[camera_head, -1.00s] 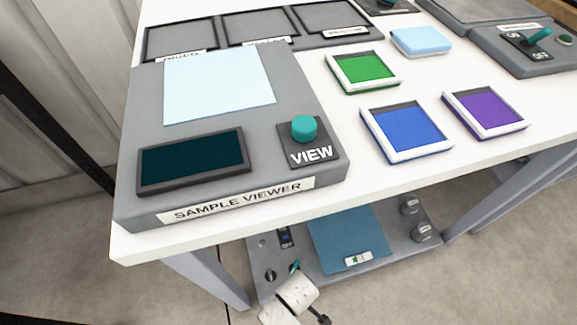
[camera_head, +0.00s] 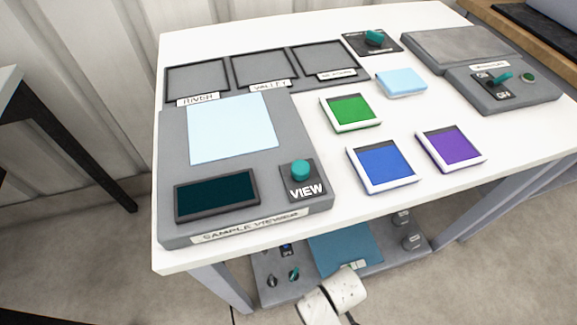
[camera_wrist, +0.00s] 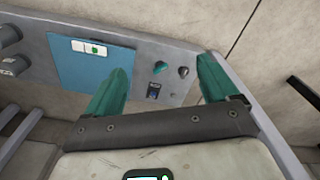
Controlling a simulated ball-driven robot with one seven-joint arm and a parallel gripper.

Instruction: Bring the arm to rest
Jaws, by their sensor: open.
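My gripper (camera_wrist: 161,72) shows in the wrist view with its two teal fingers spread wide apart. It is open, with nothing between the fingers. Beyond the fingers is a grey lower panel (camera_wrist: 130,92) with a blue plate (camera_wrist: 90,65). A teal knob (camera_wrist: 160,68), a black knob (camera_wrist: 183,72) and a small blue switch (camera_wrist: 153,90) show between the fingers. In the head view my white arm part (camera_head: 335,292) is at the bottom, in front of the lower shelf. My gripper's fingers cannot be made out there.
A white table (camera_head: 270,260) carries the sample viewer (camera_head: 170,238), a green tile (camera_head: 351,112), a blue tile (camera_head: 384,161), a purple tile (camera_head: 452,147) and a light blue block (camera_head: 401,83). A grey switch box (camera_head: 535,92) stands at right. A dark table edge (camera_head: 15,95) is at far left.

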